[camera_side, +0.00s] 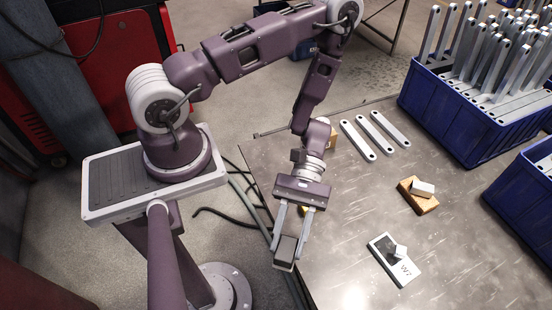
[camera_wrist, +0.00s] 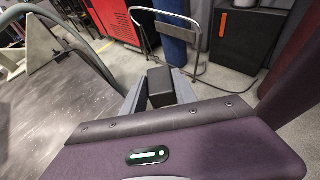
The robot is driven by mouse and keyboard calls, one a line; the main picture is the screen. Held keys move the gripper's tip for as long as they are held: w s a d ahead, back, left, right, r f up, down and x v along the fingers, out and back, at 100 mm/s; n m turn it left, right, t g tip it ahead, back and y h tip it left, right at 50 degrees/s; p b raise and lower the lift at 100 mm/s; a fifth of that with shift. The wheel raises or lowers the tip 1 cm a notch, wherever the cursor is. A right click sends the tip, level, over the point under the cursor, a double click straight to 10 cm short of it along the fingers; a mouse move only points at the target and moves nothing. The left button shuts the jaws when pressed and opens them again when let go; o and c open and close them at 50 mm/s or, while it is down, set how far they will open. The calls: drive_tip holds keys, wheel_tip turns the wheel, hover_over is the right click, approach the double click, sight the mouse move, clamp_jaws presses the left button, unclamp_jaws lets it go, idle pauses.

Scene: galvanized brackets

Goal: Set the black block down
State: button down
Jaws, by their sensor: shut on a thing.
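The black block (camera_side: 285,249) is held between the two fingers of my gripper (camera_side: 291,241) in the side view. Its lower end looks pale. It is near the left edge of the metal table (camera_side: 330,240); I cannot tell how high above the table it is, or whether it is over the top or just past the edge. In the wrist view the black block (camera_wrist: 161,86) sits between the fingers of my gripper (camera_wrist: 160,90), with the floor and equipment behind it.
Three grey bars (camera_side: 376,134) lie at the table's back. A wooden block with a pale piece (camera_side: 423,188) and a marked plate with a small block (camera_side: 396,262) lie to the right. A blue crate of brackets (camera_side: 455,115) stands back right. The table's middle is clear.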

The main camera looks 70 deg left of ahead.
drive_tip(key=s+a+m+g+y, duration=0.4)
drive_tip(key=s+a+m+y, duration=0.1)
drive_tip(key=s, duration=0.1)
drive_tip(key=s+a+f+m+y, duration=0.1)
drive_tip(key=s+a+m+y, duration=0.2)
drive_tip(key=a+m+y, duration=1.05)
drive_tip(key=w+a+m+t+y, duration=0.3)
drive_tip(key=w+a+m+t, duration=0.3)
drive_tip(key=w, duration=0.4)
drive_tip(key=w+a+m+t+y, duration=0.2)
drive_tip(key=w+a+m+t, duration=0.1)
drive_tip(key=w+a+t, duration=0.5)
drive_tip(key=shift+g, duration=0.6)
drive_tip(key=f, duration=0.3)
drive_tip(key=w+f, duration=0.1)
drive_tip(key=f, duration=0.2)
drive_tip(key=w+f, duration=0.1)
drive_tip(key=f, duration=0.2)
drive_tip(key=shift+a+f, duration=0.2)
drive_tip(key=shift+a, duration=0.15)
drive_tip(key=shift+f, duration=0.2)
